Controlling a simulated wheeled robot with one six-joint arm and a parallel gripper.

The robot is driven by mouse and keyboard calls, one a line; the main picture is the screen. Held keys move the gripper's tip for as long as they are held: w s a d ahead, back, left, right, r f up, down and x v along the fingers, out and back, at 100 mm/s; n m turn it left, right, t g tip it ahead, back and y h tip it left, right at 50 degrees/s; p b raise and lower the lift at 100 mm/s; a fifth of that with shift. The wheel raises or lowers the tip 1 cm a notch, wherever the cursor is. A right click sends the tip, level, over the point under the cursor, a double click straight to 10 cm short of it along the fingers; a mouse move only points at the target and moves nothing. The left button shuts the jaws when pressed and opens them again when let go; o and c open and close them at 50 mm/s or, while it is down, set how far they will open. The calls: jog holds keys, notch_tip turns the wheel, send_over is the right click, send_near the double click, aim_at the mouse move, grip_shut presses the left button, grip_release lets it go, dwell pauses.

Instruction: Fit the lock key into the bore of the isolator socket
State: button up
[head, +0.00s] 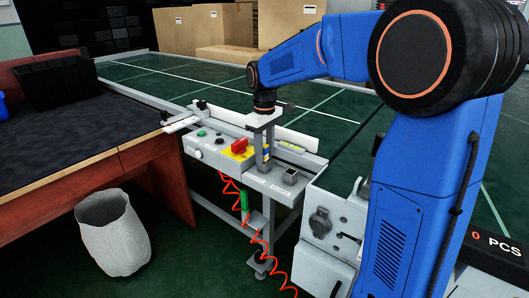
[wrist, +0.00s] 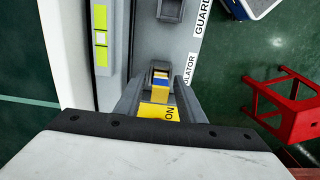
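My gripper (head: 263,163) points down over the grey control panel (head: 215,158). In the wrist view its two fingers (wrist: 160,88) close in on the lock key (wrist: 159,96), a yellow piece with a blue band and dark lettering. The key shows as a small yellow and blue patch beside the fingers in the head view. The isolator socket is mostly hidden under the fingers and key; its label (wrist: 187,72) shows partly at their right. The key's lower end appears in line with the socket, but I cannot tell whether it is inside the bore.
A second socket (head: 290,176), by the GUARD label (wrist: 203,18), stands right of the gripper. A coiled red cord (head: 258,238) hangs below the panel. A dark-topped bench (head: 60,130) stands further left.

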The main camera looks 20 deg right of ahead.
notch_tip(320, 180, up, 12)
jog(key=shift+r, duration=0.1)
dwell(0.5)
